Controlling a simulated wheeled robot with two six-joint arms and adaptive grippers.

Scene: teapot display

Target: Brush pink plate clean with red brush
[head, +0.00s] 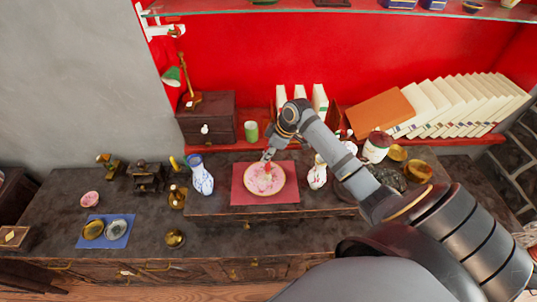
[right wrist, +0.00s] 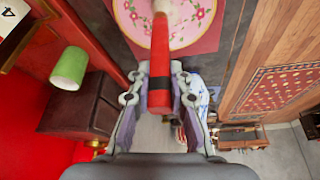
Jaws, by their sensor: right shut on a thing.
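The pink plate (head: 264,187) with a flower pattern lies on a red mat (head: 285,168) on the raised middle of the counter in the head view. Its pink rim also shows at the top of the right wrist view (right wrist: 189,33). My right gripper (head: 268,157) is over the plate's upper edge. In the right wrist view, my right gripper (right wrist: 159,75) is shut on the red brush (right wrist: 159,55), holding its handle, which has a black band. The brush points toward the plate; whether its bristles touch the plate I cannot tell. My left gripper is not in view.
A blue-and-white vase (head: 201,176) stands left of the mat, and a white figure (head: 317,173) stands close on its right. A green cup (head: 251,131) and a dark wooden box (head: 207,119) are behind. A blue cloth (head: 105,231) with two bowls lies at the lower left.

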